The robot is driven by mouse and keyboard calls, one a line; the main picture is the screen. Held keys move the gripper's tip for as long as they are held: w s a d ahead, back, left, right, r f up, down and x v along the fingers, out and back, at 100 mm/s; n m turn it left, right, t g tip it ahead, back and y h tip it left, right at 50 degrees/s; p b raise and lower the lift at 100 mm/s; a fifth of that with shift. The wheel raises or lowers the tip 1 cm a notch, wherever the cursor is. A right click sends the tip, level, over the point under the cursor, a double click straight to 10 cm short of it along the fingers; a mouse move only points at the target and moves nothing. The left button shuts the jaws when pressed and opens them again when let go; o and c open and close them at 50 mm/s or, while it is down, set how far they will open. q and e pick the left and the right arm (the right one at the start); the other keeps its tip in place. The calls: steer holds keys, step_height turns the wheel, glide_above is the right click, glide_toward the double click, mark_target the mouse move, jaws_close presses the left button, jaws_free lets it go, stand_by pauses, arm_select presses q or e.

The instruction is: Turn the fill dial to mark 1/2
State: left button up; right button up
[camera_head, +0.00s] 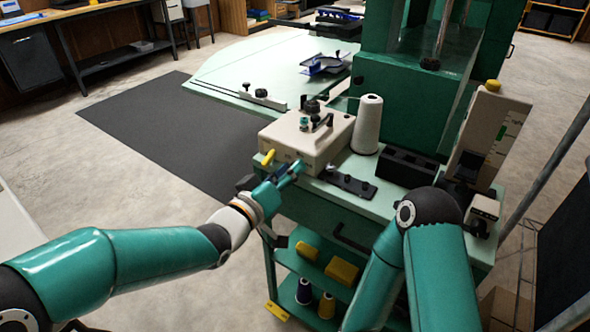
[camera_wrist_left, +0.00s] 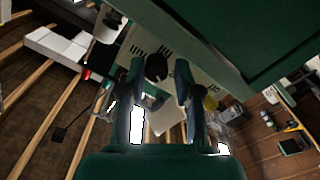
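A beige box machine (camera_head: 309,138) stands on the green cart, with its front face towards my left arm. My left gripper (camera_head: 290,172) is at that front face. In the left wrist view, a dark round knob (camera_wrist_left: 156,67), apparently the fill dial, sits on a pale panel with dark marks (camera_wrist_left: 133,50). My left gripper's fingers (camera_wrist_left: 159,66) stand apart, one on each side of the knob, with visible gaps. The mark the dial points to cannot be read. In the head view the gripper hides the dial. My right arm shows, but not its gripper.
A yellow lever (camera_head: 268,158) sticks out at the machine's left front corner. A white thread cone (camera_head: 367,124), a dark flat plate (camera_head: 347,184) and a black tray (camera_head: 405,167) stand close by on the cart. Yellow boxes and spools fill its lower shelves.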

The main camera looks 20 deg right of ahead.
arm_select(q)
steer(key=shift+o, duration=1)
steer(key=shift+f, duration=0.1)
steer(key=v, duration=0.8)
